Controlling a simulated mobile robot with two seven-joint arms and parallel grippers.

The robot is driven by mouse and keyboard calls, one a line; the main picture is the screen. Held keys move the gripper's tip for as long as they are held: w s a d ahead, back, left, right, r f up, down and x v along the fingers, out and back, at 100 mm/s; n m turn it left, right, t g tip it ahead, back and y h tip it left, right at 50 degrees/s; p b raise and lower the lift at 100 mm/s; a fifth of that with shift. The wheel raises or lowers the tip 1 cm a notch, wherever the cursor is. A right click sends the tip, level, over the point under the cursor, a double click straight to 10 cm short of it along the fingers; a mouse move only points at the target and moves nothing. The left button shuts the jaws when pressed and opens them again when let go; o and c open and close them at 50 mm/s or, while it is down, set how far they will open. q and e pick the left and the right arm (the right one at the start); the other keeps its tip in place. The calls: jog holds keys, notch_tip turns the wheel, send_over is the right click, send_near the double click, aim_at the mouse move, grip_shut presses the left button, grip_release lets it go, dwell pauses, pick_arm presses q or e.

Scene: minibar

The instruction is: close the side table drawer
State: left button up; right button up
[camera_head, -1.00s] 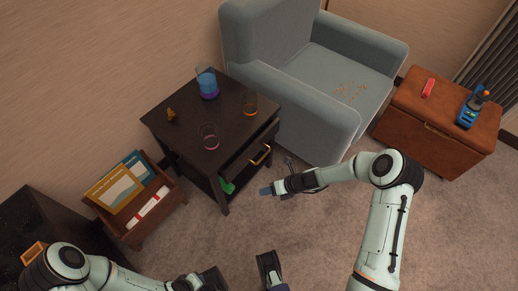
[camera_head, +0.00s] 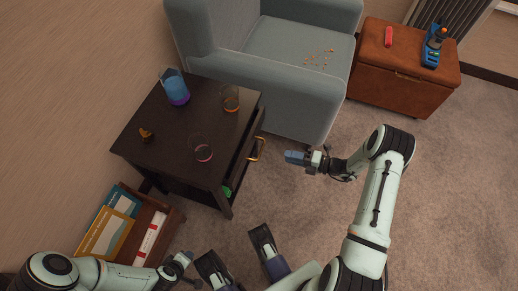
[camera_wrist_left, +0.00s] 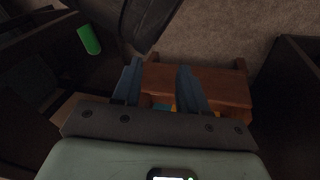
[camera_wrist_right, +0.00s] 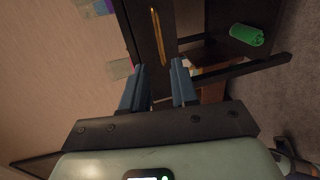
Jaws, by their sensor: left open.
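The dark side table (camera_head: 175,133) stands left of centre in the head view. Its drawer (camera_head: 245,148) sticks out a little on the right side, with a gold handle (camera_head: 257,148). My right gripper (camera_head: 289,157) is in front of the handle, with a gap between them. In the right wrist view its fingers (camera_wrist_right: 160,84) are apart and empty, and the gold handle (camera_wrist_right: 158,36) shows upright beyond them. My left gripper (camera_head: 187,259) is low, near the book box. Its fingers (camera_wrist_left: 160,85) are apart with nothing between them.
On the tabletop are a blue pitcher (camera_head: 175,87), an orange-based glass (camera_head: 230,98), a pink-based glass (camera_head: 203,150) and a small brown figure (camera_head: 147,135). A green can (camera_wrist_right: 247,35) lies on the lower shelf. The armchair (camera_head: 270,75) stands behind. Carpet at right is free.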

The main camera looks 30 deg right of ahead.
aim_at(261, 150)
pick_arm(q)
jog(key=shift+g, duration=0.6)
jog(key=shift+s+a+f+b, duration=0.25)
jog(key=shift+s+f+b, duration=0.35)
jog(key=shift+s+f, duration=0.4)
jog(key=shift+s+a+f+b, duration=0.2)
jog(key=shift+s+f+b, duration=0.35)
jog(key=shift+s+f, duration=0.45)
pick_arm(e)
jog(key=shift+x, duration=6.25)
pick_arm(q)
jog(key=shift+w+f, duration=0.15)
jog(key=shift+w, duration=0.05)
pick_arm(e)
jog(key=shift+s, duration=0.1)
grip_shut()
